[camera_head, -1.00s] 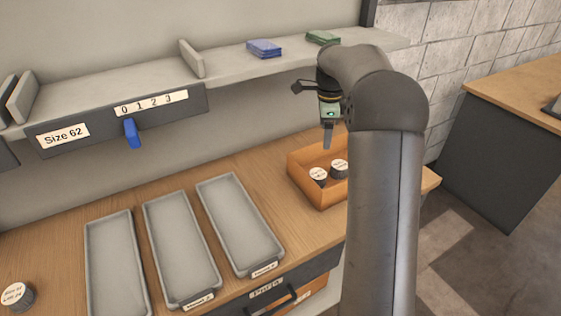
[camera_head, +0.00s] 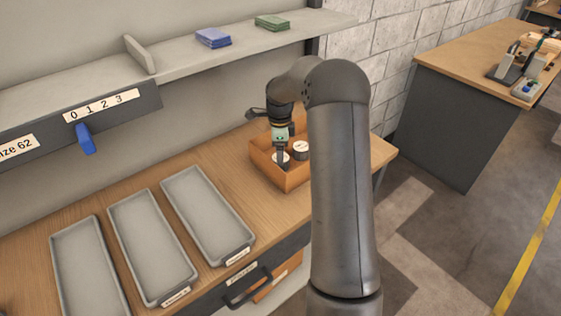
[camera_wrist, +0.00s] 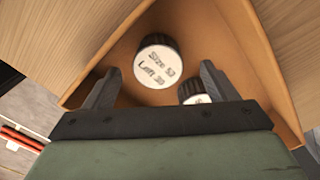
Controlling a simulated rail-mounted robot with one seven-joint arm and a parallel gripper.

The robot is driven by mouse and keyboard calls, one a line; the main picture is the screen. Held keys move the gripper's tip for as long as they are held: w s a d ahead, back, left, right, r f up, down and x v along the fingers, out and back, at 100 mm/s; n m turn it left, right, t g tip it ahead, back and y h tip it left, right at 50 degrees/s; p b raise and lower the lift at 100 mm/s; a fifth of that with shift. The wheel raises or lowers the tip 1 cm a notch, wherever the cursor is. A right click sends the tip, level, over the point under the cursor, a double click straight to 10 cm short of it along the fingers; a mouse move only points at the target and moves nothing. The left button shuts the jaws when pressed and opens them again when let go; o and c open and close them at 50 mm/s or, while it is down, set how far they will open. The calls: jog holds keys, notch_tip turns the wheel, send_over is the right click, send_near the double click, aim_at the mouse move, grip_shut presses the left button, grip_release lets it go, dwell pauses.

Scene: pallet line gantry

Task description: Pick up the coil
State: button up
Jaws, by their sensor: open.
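Two short dark coils with white round labels sit in an orange box (camera_head: 293,181) on the bench. In the head view the left coil (camera_head: 284,159) is partly behind my gripper (camera_head: 281,163); the right coil (camera_head: 301,148) stands clear. In the wrist view my gripper (camera_wrist: 156,84) is open, its fingers either side of a coil (camera_wrist: 157,61) labelled "Size 53, Left 39", which appears just beyond the fingertips. A second coil (camera_wrist: 193,90) is beside the right finger, partly hidden by the gripper body. Nothing is held.
The box walls stand close around the fingers. Several grey trays (camera_head: 207,217) lie to the left on the bench. A shelf above carries a blue stack (camera_head: 213,38) and a green stack (camera_head: 272,23). Another workbench (camera_head: 455,125) stands at the right beyond a floor gap.

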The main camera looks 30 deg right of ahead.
notch_tip(320, 180, down, 4)
jog(key=shift+s+a+f+p, duration=0.1)
jog(key=shift+s+p, duration=0.05)
jog(key=shift+p, duration=0.15)
jog(key=c, duration=1.3)
jog(key=shift+r, duration=0.2)
